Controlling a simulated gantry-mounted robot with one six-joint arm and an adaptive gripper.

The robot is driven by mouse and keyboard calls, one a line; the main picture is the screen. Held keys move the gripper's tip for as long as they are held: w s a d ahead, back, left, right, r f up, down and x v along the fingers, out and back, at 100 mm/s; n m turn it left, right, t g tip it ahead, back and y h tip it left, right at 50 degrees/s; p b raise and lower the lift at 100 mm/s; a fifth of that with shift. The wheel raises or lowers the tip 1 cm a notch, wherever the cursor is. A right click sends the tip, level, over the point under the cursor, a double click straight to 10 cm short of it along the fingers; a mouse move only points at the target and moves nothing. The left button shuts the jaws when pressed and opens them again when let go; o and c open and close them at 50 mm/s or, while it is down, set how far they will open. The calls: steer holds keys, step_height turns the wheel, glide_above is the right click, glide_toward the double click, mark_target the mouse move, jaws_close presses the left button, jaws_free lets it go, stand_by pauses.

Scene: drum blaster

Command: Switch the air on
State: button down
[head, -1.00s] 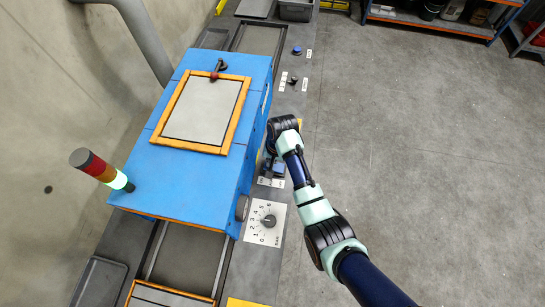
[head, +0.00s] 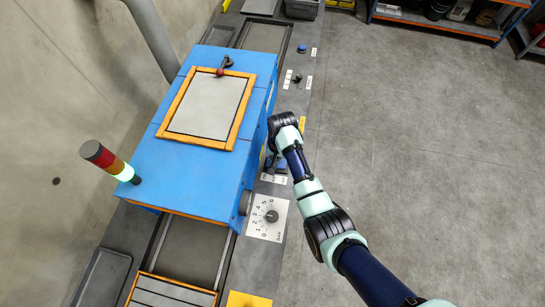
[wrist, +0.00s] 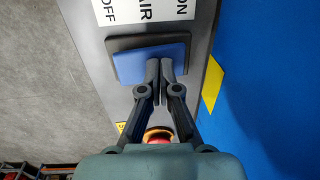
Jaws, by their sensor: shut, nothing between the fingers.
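The air switch, a blue paddle (wrist: 140,62) on a dark base, shows in the wrist view just below a white label (wrist: 145,12) reading OFF, AIR and ON. OFF is at the left of the label and ON at the right. In the head view my wrist hides most of the fingers and the switch beside the blue machine (head: 185,165).
A red button with a yellow ring (wrist: 158,136) sits behind my fingers. The blue machine wall (wrist: 270,110) is close on the right. A numbered dial (head: 271,216) and a blue button (head: 301,48) are on the same ledge. The floor (head: 430,150) at right is clear.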

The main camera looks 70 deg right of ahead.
steer(key=shift+s+r+p, duration=0.15)
steer(key=shift+s+p, duration=0.15)
steer(key=shift+s, duration=0.15)
steer(key=shift+r, duration=0.1)
step_height(320, 180, up, 14)
steer(key=w+p, duration=0.2)
steer(key=p, duration=0.3)
steer(key=shift+f+p, duration=0.2)
steer(key=shift+p, duration=0.2)
steer(key=shift+w, duration=0.1)
